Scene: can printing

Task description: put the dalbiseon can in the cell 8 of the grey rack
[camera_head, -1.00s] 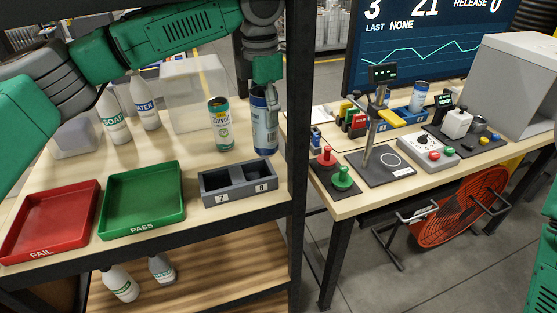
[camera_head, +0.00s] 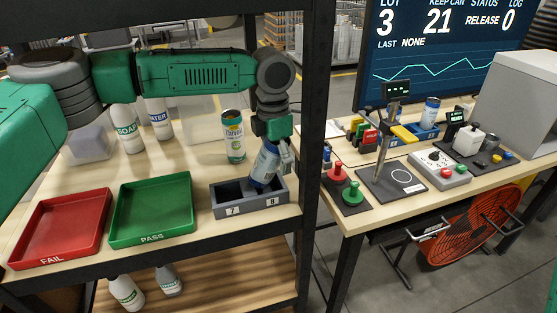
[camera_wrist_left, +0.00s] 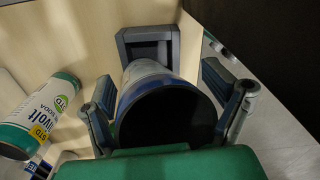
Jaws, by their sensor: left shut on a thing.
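My left gripper (camera_head: 277,146) is shut on a blue and silver can (camera_head: 265,165), which I take as the dalbiseon can; its label is not readable. The can is tilted, its lower end to the left. It overlaps the grey rack (camera_head: 250,208) around cell 8, the right cell; I cannot tell whether its lower end is inside. Cell 7 is on the left and looks empty. In the left wrist view the can (camera_wrist_left: 160,88) sits between both fingers, with the rack (camera_wrist_left: 124,42) beyond it.
A green and white soda can (camera_head: 234,145) stands behind the rack. A green PASS tray (camera_head: 152,238) and a red FAIL tray (camera_head: 52,262) lie left of it. Bottles (camera_head: 130,138) stand behind. A dark shelf post (camera_head: 316,110) rises close to the right.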

